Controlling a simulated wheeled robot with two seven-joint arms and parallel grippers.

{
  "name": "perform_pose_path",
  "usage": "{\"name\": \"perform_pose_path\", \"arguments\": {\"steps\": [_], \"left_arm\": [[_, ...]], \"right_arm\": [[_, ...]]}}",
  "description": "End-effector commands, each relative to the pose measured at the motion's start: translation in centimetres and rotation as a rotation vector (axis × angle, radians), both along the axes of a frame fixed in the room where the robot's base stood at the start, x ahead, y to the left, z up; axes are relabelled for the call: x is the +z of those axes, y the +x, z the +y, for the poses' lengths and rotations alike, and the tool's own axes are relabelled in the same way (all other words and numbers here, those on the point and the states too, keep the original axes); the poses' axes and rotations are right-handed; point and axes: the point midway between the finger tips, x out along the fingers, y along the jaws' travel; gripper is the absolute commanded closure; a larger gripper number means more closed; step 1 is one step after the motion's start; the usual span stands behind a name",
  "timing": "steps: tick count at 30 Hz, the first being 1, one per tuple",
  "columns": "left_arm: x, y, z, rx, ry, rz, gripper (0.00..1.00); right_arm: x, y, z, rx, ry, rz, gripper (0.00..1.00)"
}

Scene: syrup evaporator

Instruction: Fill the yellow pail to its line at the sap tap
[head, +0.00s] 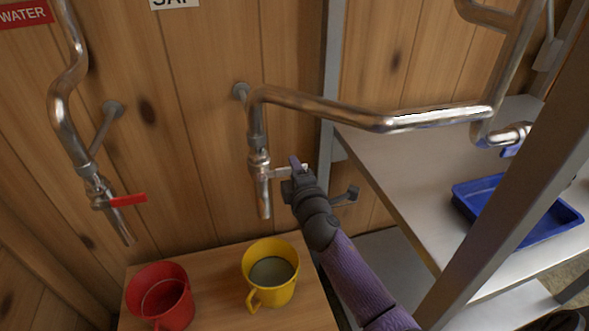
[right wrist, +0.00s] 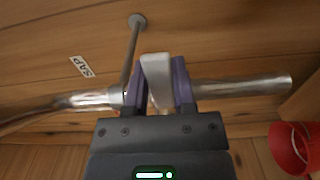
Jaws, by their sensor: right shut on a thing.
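The yellow pail (head: 256,297) stands upright on a wooden stand under the spout of the sap tap (head: 259,165). Grey-looking liquid (head: 272,271) lies in it; I cannot make out a fill line. No stream shows between spout and pail. My right gripper (head: 292,171) is at the tap's lever, to the right of the valve. In the right wrist view its purple fingers (right wrist: 158,85) are shut on the pale lever (right wrist: 157,78), with the metal pipe running behind. My left gripper is not in view.
A red pail (head: 160,297) stands left of the yellow one on the wooden stand (head: 222,307). A water tap with a red lever (head: 127,200) hangs above left. A metal shelf (head: 400,165) with a blue tray (head: 525,228) and a grey post (head: 510,195) are at the right.

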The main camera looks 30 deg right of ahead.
Motion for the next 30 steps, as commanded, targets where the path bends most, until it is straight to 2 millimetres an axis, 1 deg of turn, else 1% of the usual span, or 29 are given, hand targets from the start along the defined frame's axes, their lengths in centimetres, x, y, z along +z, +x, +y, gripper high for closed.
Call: {"name": "perform_pose_path", "arguments": {"steps": [4,5,6,14,17,20,25,27,30], "left_arm": [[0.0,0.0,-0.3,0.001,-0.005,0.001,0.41],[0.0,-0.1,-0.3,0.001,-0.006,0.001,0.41],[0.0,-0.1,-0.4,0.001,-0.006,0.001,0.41],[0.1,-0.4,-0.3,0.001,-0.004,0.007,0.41],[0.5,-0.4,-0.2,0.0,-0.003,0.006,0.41],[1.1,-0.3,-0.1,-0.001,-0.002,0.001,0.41],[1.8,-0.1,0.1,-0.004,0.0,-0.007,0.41],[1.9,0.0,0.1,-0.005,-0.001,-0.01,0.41],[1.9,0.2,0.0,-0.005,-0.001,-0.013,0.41]], "right_arm": [[-0.2,0.0,0.0,0.0,0.003,0.004,1.0],[-0.2,0.0,0.0,0.0,0.003,0.004,0.62],[-0.2,0.0,0.0,0.0,0.003,0.004,0.53],[-0.1,-0.1,0.1,0.0,0.001,0.003,0.53],[0.0,-1.1,0.3,0.001,0.002,0.004,0.53],[0.1,-3.0,0.8,0.0,0.002,0.005,0.53],[0.0,-6.7,1.8,0.001,0.004,0.005,0.53],[-0.1,-7.9,2.1,-0.001,0.003,0.005,0.53],[-0.1,-9.1,2.4,0.0,0.002,0.005,0.53]]}}
